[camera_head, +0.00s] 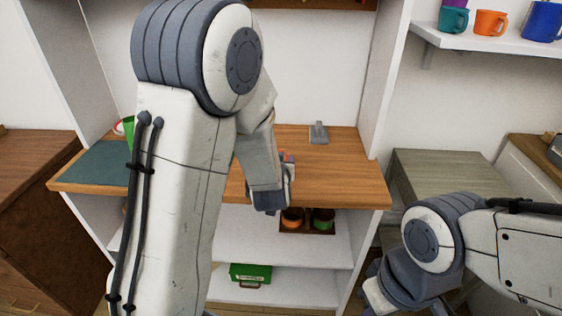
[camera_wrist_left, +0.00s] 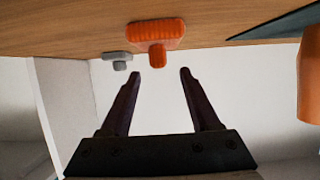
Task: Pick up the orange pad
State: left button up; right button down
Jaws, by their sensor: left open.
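The orange pad (camera_wrist_left: 155,33) lies on the wooden tabletop, its short stub facing my left gripper (camera_wrist_left: 160,71) in the left wrist view. The gripper is open and empty, with the pad just beyond the fingertips and roughly in line with the gap between them. In the head view only a small orange bit (camera_head: 284,155) shows beside my left arm, which hides most of that spot. My right gripper (camera_head: 374,288) is at the lower right in the head view, away from the tabletop; its fingers are not clear.
A grey tool (camera_head: 318,133) lies farther back on the wooden tabletop (camera_head: 345,165). A dark teal mat (camera_head: 95,165) covers the left end, with a green cup (camera_head: 128,128) near it. Pots sit in a tray (camera_head: 305,231) on the shelf below. A green box (camera_head: 250,272) stands lower.

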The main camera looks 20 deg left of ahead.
pick_arm(q)
jog(key=x, duration=0.5)
jog(key=shift+d+f, duration=0.1)
jog(key=shift+f, duration=0.2)
grip_shut()
jog(key=shift+r, duration=0.15)
notch_tip(320, 180, up, 5)
jog(key=shift+f+p, duration=0.2)
jog(key=shift+p, duration=0.25)
jog(key=s+d+r+p, duration=0.2)
jog(key=s+d+r, duration=0.3)
jog(key=d, duration=0.5)
jog(key=shift+d+r+p, duration=0.3)
jog(key=shift+r+p, duration=0.1)
jog(key=shift+r, duration=0.2)
